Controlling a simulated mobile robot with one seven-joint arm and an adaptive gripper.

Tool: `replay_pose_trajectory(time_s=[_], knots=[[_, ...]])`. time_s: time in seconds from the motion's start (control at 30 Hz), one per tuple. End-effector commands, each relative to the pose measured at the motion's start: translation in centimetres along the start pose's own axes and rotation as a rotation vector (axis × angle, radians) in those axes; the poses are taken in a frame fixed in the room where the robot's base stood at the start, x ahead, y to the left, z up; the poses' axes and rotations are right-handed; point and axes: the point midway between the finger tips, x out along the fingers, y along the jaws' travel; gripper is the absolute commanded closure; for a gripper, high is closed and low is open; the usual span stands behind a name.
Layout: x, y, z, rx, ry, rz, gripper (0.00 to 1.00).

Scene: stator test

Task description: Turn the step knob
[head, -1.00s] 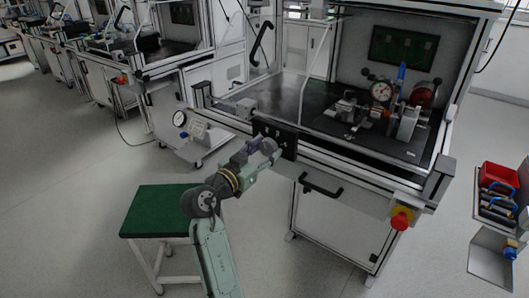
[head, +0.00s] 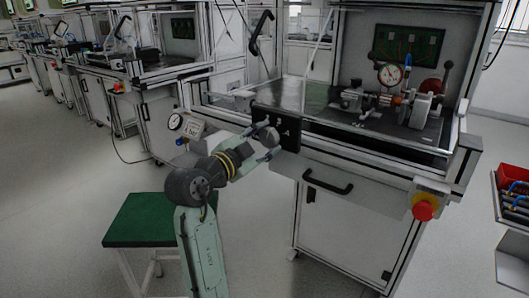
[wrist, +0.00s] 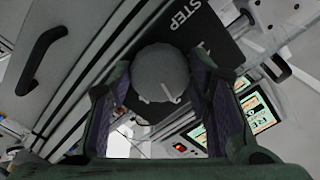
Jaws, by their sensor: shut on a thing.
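The step knob (wrist: 158,70) is a round dark grey knob with a thin white pointer mark, on a black panel (wrist: 222,20) that reads "STEP". My gripper (wrist: 160,88) has one finger on each side of the knob and is shut on it. The mark points toward the lower right in the wrist view. In the head view the knob (head: 266,135) shows as a grey round shape in front of the black panel on the bench's left front corner, with my gripper (head: 264,144) at it. The finger contact is too small to tell there.
A drawer handle (head: 327,183) and a red emergency stop (head: 423,208) are on the bench front to the right. A green-topped stool (head: 135,220) stands left of my arm. A lit screen (wrist: 255,112) shows beyond the right finger in the wrist view.

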Motion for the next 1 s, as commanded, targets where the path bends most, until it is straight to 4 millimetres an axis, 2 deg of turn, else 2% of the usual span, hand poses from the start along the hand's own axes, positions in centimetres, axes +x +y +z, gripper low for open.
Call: replay_pose_trajectory(time_s=[0.23, 0.7, 0.73, 1.0], knots=[[0.01, 0.09, 0.06, 0.071, 0.000, 0.001, 0.82], [0.03, 0.00, -0.05, 0.084, 0.000, 0.001, 0.82], [0.04, 0.00, -0.05, 0.084, 0.000, 0.001, 0.54], [0.03, -0.01, -0.03, 0.083, 0.000, 0.001, 0.36]])
